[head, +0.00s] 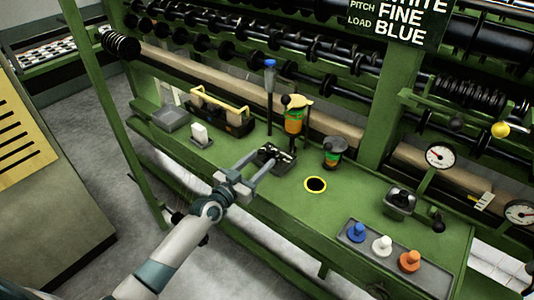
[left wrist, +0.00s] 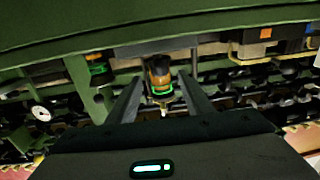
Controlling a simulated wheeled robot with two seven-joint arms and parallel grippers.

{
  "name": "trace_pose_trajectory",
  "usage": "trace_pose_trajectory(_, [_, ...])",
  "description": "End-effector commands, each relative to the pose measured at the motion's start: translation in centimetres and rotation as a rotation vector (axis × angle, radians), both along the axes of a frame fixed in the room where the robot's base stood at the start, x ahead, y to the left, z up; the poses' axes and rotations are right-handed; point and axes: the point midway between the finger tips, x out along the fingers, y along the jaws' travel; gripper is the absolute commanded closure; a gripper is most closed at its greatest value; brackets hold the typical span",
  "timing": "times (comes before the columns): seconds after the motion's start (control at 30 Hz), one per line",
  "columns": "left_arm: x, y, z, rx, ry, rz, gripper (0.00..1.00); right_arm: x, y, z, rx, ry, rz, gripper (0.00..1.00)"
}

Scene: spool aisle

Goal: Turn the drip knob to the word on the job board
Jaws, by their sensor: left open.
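The job board (head: 400,20) is cut off at the top of the head view. It reads "PITCH FINE" and "LOAD BLUE" under a partly cropped line ending in "HITE". An orange-and-green canister (head: 294,122) with a yellow top stands on the green bench, beyond my left gripper (head: 277,154). It also shows between the fingers in the left wrist view (left wrist: 160,76). My left gripper is open, low over the bench, with a dark block around its fingertips. I cannot tell which part is the drip knob, and no word beside it is readable. My right gripper is out of view.
A dark-topped jar (head: 333,154) stands right of the canister. A yellow-ringed hole (head: 315,185) is in the bench. A grey tray (head: 358,251) holds blue, white and orange pegs. A yellow-handled toolbox (head: 230,124) is at left. Dark spool rods run behind.

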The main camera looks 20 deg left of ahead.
Motion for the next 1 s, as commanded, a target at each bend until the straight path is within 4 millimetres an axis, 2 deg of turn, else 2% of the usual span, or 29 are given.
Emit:
trace_pose_trajectory(0.1, [1.9,-0.5,0.1,0.001,-0.001,0.000,0.54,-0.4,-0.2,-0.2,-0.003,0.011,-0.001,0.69])
trace_pose_trajectory(0.3, [3.7,-1.1,0.0,0.001,0.000,0.000,0.54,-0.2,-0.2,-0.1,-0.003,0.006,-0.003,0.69])
trace_pose_trajectory(0.73, [4.3,-1.3,0.0,0.001,0.000,0.000,0.54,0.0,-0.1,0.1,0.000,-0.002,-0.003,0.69])
trace_pose_trajectory(0.77, [4.3,-1.3,0.0,0.001,0.000,0.000,0.58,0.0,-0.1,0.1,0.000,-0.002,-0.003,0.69])
trace_pose_trajectory(0.9, [4.3,-1.3,0.0,0.001,0.000,0.000,0.92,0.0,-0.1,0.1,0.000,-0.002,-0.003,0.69])
trace_pose_trajectory(0.93, [4.3,-1.3,0.0,0.001,0.000,0.000,0.95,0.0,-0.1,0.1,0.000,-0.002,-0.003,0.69])
trace_pose_trajectory(1.0, [4.3,-1.3,0.0,0.001,0.000,0.000,0.95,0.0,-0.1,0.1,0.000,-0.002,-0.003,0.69])
